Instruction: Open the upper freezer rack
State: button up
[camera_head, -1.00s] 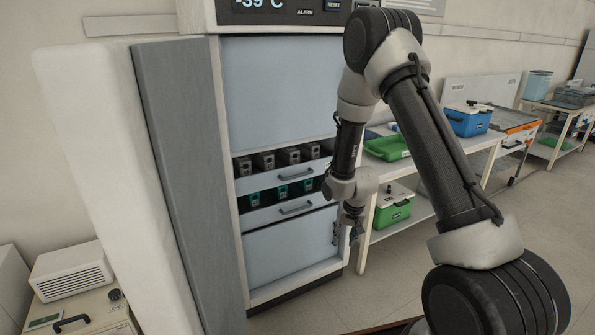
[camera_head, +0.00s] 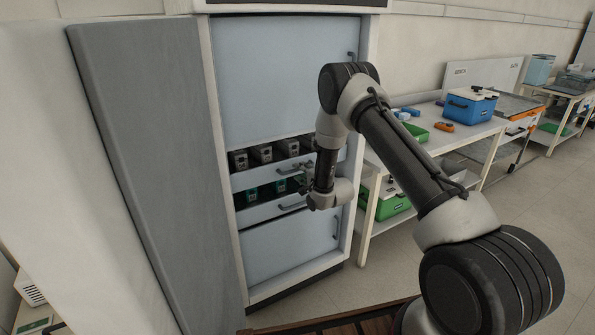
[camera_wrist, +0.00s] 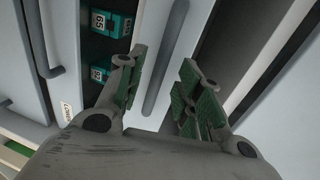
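The upper freezer rack (camera_head: 250,179) is a pale drawer front below a row of grey-labelled boxes (camera_head: 262,153). It looks shut, and its bar handle (camera_head: 287,169) is on the front. In the wrist view, which is turned sideways, the handle (camera_wrist: 166,55) runs between my two green-padded fingers. My gripper (camera_wrist: 162,88) is open, with a finger on each side of the handle and gaps visible. In the head view, my gripper (camera_head: 304,184) is at the right part of the racks, partly hidden by my wrist.
The lower rack (camera_head: 250,214) with teal-labelled boxes (camera_head: 253,193) is directly below; its handle shows in the wrist view (camera_wrist: 48,45). A freezer door panel (camera_head: 280,80) is above. A bench (camera_head: 470,135) with a blue box (camera_head: 470,106) stands to the right.

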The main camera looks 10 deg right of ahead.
jog(key=shift+x, duration=1.75)
grip_shut()
jog(key=shift+s, duration=0.1)
